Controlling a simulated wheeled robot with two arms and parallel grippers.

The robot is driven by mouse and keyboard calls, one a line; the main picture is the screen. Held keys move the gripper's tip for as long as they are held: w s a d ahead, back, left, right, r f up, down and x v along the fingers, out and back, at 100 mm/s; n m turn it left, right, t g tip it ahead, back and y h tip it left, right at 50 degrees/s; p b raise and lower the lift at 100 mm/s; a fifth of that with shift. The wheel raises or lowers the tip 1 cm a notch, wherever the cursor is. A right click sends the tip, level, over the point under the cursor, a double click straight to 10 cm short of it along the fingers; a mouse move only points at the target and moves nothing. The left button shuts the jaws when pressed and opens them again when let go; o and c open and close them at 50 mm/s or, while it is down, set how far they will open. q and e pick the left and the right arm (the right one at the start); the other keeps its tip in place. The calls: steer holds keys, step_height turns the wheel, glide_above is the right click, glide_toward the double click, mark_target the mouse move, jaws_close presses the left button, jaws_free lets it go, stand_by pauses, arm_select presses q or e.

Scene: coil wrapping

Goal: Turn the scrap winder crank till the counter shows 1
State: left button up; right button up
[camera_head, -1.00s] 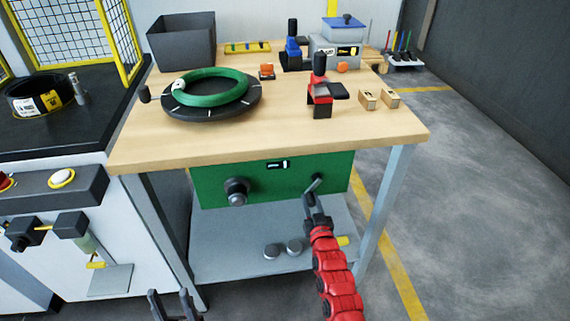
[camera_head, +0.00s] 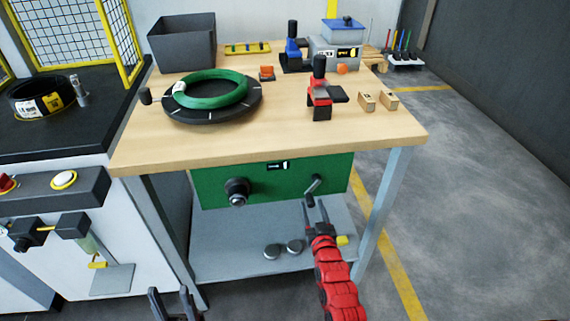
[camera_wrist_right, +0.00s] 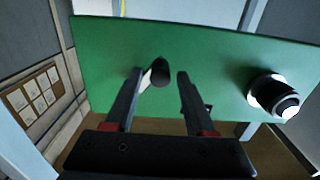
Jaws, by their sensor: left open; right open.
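The green winder box (camera_head: 215,187) hangs under the wooden table's front edge. Its small counter (camera_head: 277,166) is on the upper front; its digit is too small to read. The crank (camera_head: 313,185) is at the right of the box, its handle pointing out and down. My right gripper (camera_head: 316,207) is open just below and in front of the crank. In the right wrist view, the dark crank handle (camera_wrist_right: 160,72) shows between the spread fingertips, nearer the left finger; contact cannot be told.
A dark round knob or spool (camera_head: 237,190) sticks out of the box's left half. The tabletop holds a turntable (camera_head: 213,113) with a green coil (camera_head: 210,90), and a red clamp-like tool (camera_head: 320,92). A lower shelf (camera_head: 225,245) lies beneath the box.

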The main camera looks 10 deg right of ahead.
steer(key=s+p, duration=0.1)
steer(key=s, duration=0.5)
steer(key=shift+d, duration=0.15)
stand_by(0.8)
